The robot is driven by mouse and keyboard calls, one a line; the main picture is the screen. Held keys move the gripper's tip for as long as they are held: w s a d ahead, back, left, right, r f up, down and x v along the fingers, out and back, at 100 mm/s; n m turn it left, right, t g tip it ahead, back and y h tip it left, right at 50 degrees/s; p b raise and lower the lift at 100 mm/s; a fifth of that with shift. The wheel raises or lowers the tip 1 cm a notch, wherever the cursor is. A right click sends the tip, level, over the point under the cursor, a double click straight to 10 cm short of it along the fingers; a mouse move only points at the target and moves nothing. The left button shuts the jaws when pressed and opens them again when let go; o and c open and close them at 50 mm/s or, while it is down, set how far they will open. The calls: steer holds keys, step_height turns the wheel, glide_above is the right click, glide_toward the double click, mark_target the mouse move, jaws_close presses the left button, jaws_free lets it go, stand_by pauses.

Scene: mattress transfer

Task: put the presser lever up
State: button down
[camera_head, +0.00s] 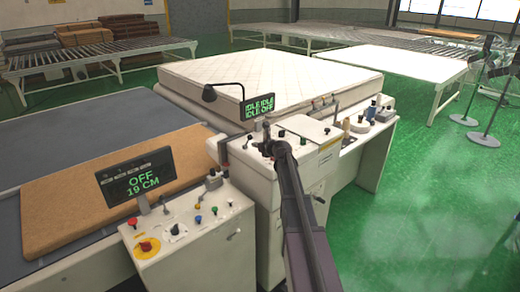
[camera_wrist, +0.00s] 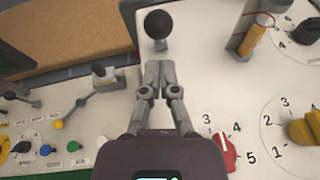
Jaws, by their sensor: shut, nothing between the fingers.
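A lever with a round black ball knob (camera_wrist: 158,24) stands on the white machine top in the wrist view, just beyond my fingertips. My gripper (camera_wrist: 158,66) is shut and empty, its two grey fingers together and pointing at the knob; a small gap seems to show between them and it. Labels are too small to read, so I cannot tell which is the presser lever.
A red dial (camera_wrist: 222,152) and a yellow dial (camera_wrist: 304,130) flank my gripper on the right. A display (camera_head: 258,107) reads IDLE and OFF; another (camera_head: 138,178) reads OFF 19 CM. A white mattress (camera_head: 265,78) lies behind.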

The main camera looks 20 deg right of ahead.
steer(key=shift+w+a+r, duration=0.1)
steer(key=shift+w+r, duration=0.2)
steer(key=shift+w, duration=0.35)
steer(key=shift+d+r+p, duration=0.2)
steer(key=shift+d+p, duration=0.05)
steer(key=shift+p, duration=0.3)
